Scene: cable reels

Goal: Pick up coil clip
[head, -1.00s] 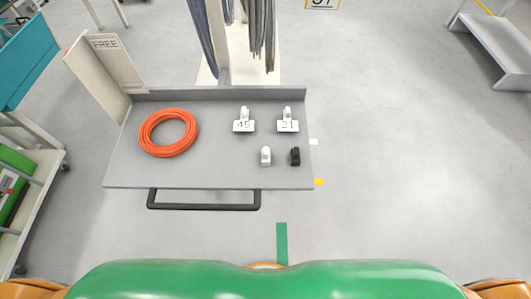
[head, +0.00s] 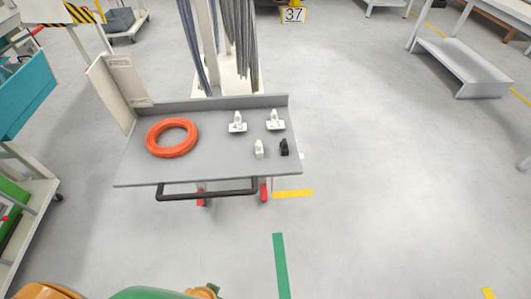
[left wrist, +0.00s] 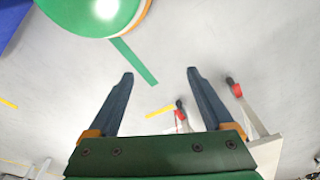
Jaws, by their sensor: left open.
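A grey cart top (head: 205,165) holds an orange cable coil (head: 172,138) at its left. Two white pieces with tag plates stand at its back right, a left one (head: 238,122) and a right one (head: 275,120). In front of them stand a small white clip-like piece (head: 259,149) and a small black one (head: 284,147). I cannot tell which is the coil clip. My left gripper (left wrist: 160,73) is open and empty in the left wrist view, over bare floor. Its fingers do not show clearly in the head view. My right gripper is not in view.
A black handle (head: 205,194) runs along the cart's front edge. A white upright panel (head: 118,90) stands at its left corner. Grey cables (head: 240,40) hang behind it. A shelf unit (head: 30,215) stands at the left. Floor right of the cart is clear.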

